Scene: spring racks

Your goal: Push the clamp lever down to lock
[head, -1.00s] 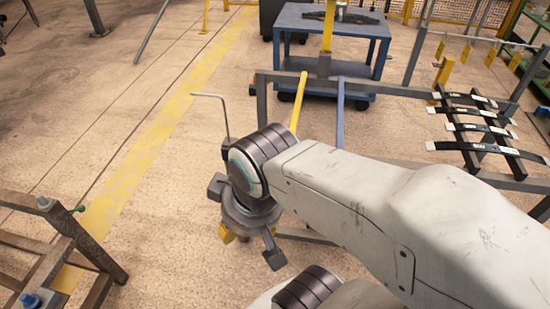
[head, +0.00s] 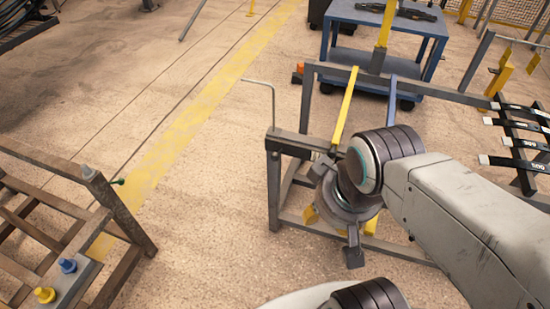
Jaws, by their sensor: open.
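A thin grey bent rod (head: 273,105) rises from the near left corner of the low steel rack (head: 274,185), its top bent to the left. It may be the clamp lever, but I cannot tell for sure. My gripper (head: 340,232) points down at the near side of this rack, to the right of the rod and apart from it. It is open, with grey and yellow finger parts showing. My wrist hides part of the rack's near rail and whatever lies under it.
A yellow bar (head: 345,105) and a blue bar (head: 391,100) cross the rack. Labelled leaf springs (head: 512,142) lie at the right. A blue cart (head: 385,18) stands behind. A rusty rack (head: 118,205) with a green knob is at left. Floor between the racks is clear.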

